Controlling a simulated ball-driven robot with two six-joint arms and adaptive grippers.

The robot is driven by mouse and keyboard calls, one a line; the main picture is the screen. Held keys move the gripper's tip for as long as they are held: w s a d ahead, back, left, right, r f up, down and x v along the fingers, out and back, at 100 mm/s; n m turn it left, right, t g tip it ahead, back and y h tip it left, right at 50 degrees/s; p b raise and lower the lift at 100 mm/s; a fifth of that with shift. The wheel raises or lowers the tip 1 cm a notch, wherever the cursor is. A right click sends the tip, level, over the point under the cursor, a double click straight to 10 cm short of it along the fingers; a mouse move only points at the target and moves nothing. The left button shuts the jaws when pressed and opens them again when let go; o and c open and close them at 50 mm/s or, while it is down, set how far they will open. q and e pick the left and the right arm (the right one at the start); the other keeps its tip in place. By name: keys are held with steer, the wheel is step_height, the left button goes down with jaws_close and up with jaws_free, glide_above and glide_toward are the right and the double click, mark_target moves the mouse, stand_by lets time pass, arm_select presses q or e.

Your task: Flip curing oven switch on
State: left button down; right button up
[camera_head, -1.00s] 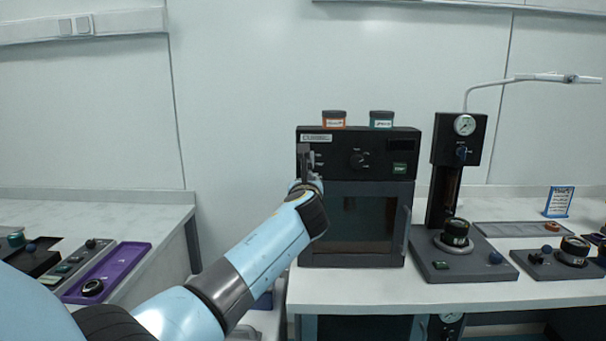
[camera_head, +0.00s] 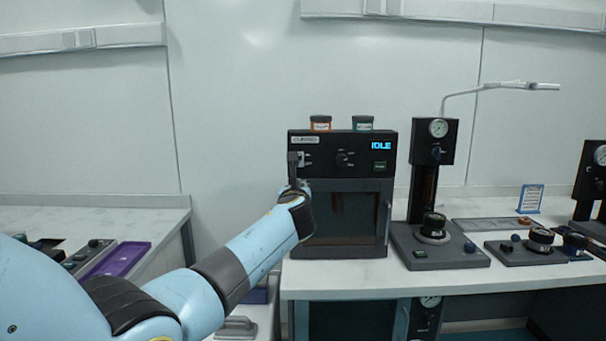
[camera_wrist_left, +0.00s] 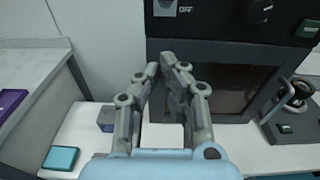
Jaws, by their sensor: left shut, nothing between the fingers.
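The curing oven (camera_head: 384,149) is a black box with a dark glass door on the white bench. Its display (camera_head: 381,146) reads IDLE in blue. The switch (camera_head: 303,159) sits at the upper left of its panel; in the left wrist view the switch (camera_wrist_left: 165,7) is cut by the top edge, with OFF lettered beside it. My left gripper (camera_head: 293,160) is just left of the switch in the head view, and whether it touches cannot be told. In the wrist view my left gripper (camera_wrist_left: 160,68) has its fingertips close together with nothing between them. My right gripper is not in view.
Two small jars, orange-labelled (camera_head: 320,122) and teal-labelled (camera_head: 363,123), stand on the oven. A press with a gauge (camera_head: 424,180) stands to its right. A purple tray (camera_head: 124,259) lies on the left bench. A gap separates the benches.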

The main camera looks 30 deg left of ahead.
arm_select(q)
steer(key=s+d+r+p, duration=0.2)
steer(key=s+r, duration=0.2)
steer(key=r, duration=0.3)
steer(key=shift+s+d+r+p, duration=0.25)
steer(key=shift+s+d+p, duration=0.05)
steer(key=shift+p, duration=0.1)
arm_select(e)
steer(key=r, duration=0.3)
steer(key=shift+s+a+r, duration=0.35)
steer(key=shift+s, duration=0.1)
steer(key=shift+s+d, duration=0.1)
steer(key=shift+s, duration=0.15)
